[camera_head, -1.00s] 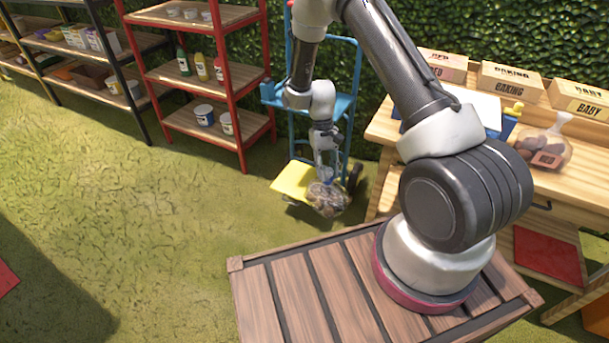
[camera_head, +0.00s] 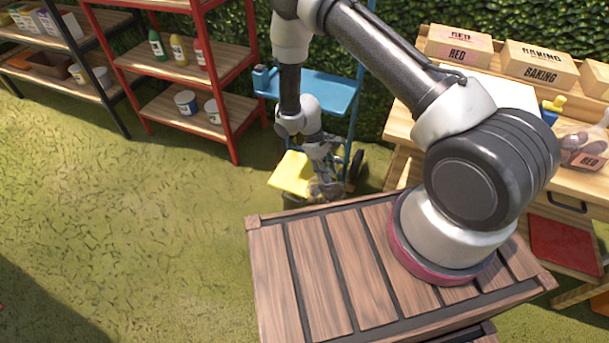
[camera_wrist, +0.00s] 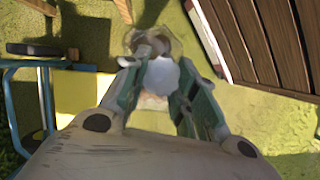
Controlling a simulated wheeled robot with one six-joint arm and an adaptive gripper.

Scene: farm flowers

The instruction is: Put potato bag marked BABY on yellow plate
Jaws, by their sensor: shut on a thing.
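My gripper (camera_head: 322,160) points down and is shut on the neck of a clear bag of potatoes (camera_head: 325,188). In the wrist view the bag (camera_wrist: 150,45) hangs beyond the fingers (camera_wrist: 165,95), and its label cannot be read. The yellow plate (camera_head: 290,174) is the low platform of a blue hand truck. The bag hangs by the plate's right side. I cannot tell whether it overlaps or touches the plate. In the wrist view the plate (camera_wrist: 80,95) lies to the left of the fingers.
The blue hand truck (camera_head: 325,90) stands by the hedge. A wooden table (camera_head: 405,125) at right holds boxes marked RED (camera_head: 458,50) and BAKING (camera_head: 540,68), and a bag labelled RED (camera_head: 585,148). A red shelf (camera_head: 190,70) stands at left. Grass lies open at left.

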